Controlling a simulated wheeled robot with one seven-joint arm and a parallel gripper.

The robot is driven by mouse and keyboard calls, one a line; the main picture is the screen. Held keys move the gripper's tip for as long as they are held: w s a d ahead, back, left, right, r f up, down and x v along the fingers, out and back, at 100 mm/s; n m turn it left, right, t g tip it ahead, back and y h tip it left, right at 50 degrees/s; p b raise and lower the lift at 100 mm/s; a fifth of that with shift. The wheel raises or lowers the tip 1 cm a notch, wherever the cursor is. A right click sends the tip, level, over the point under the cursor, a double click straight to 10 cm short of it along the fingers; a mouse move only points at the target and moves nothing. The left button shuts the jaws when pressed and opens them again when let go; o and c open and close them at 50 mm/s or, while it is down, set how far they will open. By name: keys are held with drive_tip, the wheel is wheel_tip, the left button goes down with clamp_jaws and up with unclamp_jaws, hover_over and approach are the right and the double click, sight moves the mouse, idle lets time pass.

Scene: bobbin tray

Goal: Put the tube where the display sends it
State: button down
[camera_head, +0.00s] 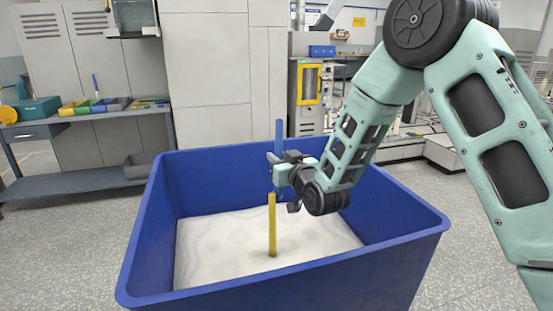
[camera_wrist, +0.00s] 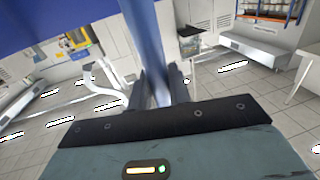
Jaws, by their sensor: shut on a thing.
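A long blue tube (camera_head: 279,133) stands roughly upright in my gripper (camera_head: 277,168), above the blue bin (camera_head: 150,235). My gripper is shut on it, and the tube's upper part sticks up above the fingers. In the wrist view the blue tube (camera_wrist: 146,40) runs between the two dark fingers of my gripper (camera_wrist: 160,88). A yellow tube (camera_head: 272,225) stands upright inside the bin, in front of my gripper and apart from it. I cannot make out a readable display in either view.
The bin has high walls and a pale floor (camera_head: 215,250) that is mostly clear. A grey bench (camera_head: 85,117) with coloured trays stands at the back left. A cabinet with a yellow-framed door (camera_head: 311,83) stands behind the bin.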

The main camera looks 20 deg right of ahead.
sight(281, 142)
drive_tip(key=shift+f+b, duration=1.15)
drive_tip(key=shift+f, duration=1.45)
drive_tip(key=c, duration=1.2)
unclamp_jaws()
wheel_tip(281, 142, up, 10)
